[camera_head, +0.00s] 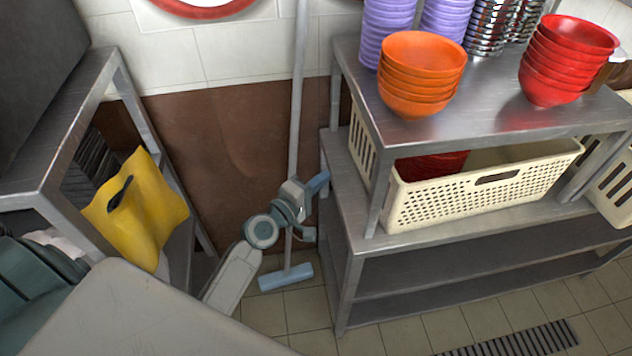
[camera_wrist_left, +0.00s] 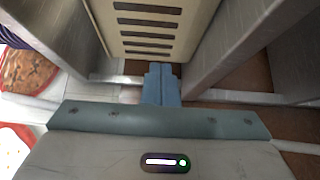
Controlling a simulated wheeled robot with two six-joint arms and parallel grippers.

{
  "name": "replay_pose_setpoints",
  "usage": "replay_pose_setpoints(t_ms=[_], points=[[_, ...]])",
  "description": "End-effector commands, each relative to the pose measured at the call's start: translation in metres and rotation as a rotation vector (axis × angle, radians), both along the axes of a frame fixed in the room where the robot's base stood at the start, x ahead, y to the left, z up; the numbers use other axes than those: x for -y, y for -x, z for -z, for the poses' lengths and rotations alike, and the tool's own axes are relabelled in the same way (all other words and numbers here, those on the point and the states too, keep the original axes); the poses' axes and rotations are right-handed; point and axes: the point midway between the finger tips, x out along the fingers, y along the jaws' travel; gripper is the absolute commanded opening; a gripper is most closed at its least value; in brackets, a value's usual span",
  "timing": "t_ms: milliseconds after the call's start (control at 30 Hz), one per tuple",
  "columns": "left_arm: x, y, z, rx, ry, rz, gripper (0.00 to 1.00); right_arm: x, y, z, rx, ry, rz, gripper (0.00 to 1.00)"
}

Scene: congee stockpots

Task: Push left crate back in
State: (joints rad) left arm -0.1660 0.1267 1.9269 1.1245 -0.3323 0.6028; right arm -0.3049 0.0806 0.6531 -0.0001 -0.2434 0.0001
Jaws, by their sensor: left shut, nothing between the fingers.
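The left crate (camera_head: 487,196) is a cream, perforated plastic basket on the middle level of the metal shelf (camera_head: 345,195). Red bowls (camera_head: 430,166) sit inside it. Its slotted end wall shows at the top of the left wrist view (camera_wrist_left: 150,30). My left gripper (camera_head: 320,182) is at the left end of the shelf, beside the crate's end. In the left wrist view its blue fingers (camera_wrist_left: 161,72) are shut together and empty, pointing toward the slotted wall. I cannot tell whether they touch it. My right gripper is not in view.
Orange bowls (camera_head: 422,73), red bowls (camera_head: 565,60) and purple bowls stand on the shelf top. Metal shelf posts flank the crate's end. A second cream crate (camera_head: 618,185) is at the right edge.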

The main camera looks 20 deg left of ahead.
Motion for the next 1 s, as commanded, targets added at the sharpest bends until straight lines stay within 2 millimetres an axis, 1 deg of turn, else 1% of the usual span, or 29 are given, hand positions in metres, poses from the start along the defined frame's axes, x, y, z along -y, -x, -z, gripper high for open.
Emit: replay_pose_setpoints(t_ms=[33, 100, 267, 300, 400, 533, 667, 1000], points=[[0.005, -0.013, -0.004, 0.002, 0.003, 0.000, 0.00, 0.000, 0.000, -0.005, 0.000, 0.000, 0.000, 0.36], [0.009, -0.027, -0.003, 0.001, 0.003, 0.000, 0.00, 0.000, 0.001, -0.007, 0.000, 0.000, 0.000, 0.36], [0.020, -0.058, -0.003, 0.000, 0.000, 0.001, 0.00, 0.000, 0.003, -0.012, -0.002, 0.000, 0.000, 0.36], [0.027, -0.059, -0.002, -0.002, 0.003, 0.000, 0.00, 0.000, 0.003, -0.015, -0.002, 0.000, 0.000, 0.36], [0.040, -0.064, -0.002, -0.001, 0.001, 0.001, 0.00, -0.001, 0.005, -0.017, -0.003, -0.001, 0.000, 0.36], [0.050, -0.069, -0.001, -0.002, -0.002, 0.001, 0.00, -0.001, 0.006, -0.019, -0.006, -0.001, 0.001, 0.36], [0.054, -0.071, 0.000, -0.001, -0.003, 0.001, 0.00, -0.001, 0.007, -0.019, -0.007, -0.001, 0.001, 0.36], [0.055, -0.071, 0.001, -0.001, -0.003, 0.001, 0.00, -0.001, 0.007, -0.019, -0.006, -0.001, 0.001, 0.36]])
